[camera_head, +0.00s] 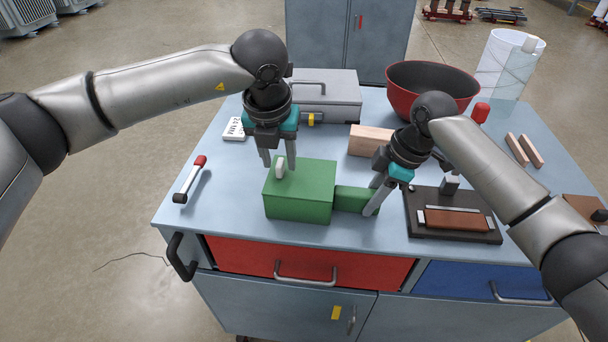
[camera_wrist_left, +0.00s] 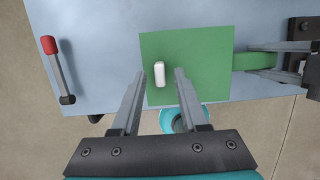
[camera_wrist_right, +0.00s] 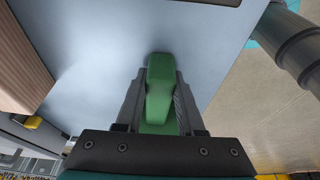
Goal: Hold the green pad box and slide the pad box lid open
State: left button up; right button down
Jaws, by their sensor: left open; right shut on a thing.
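The green pad box (camera_head: 300,200) stands on the blue-grey workbench top, with a flat green lid and a small white knob (camera_head: 280,167) on it. A narrower green block (camera_head: 352,198) sticks out from its right side. My right gripper (camera_head: 374,203) is shut on that block; the right wrist view shows the block (camera_wrist_right: 160,88) between the fingers. My left gripper (camera_head: 278,165) is open above the lid, its fingers on either side of the knob. In the left wrist view the knob (camera_wrist_left: 159,74) lies between the open fingers, nearer the left one; contact cannot be told.
A red-handled tool (camera_head: 190,180) lies left of the box. Behind are a grey case (camera_head: 325,95), a wooden block (camera_head: 370,140) and a red bowl (camera_head: 432,85). A dark fixture (camera_head: 452,220) stands close on the right.

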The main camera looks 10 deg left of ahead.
pick_arm(q)
jog(key=shift+w+f, duration=0.2)
jog(key=shift+f, duration=0.5)
grip_shut()
dwell(1.1)
jog(key=shift+a, duration=2.5)
jog(key=a, duration=0.6)
jog(key=shift+w, duration=0.15)
jog(key=shift+o, duration=0.6)
grip_release()
jog(key=shift+a, duration=0.1)
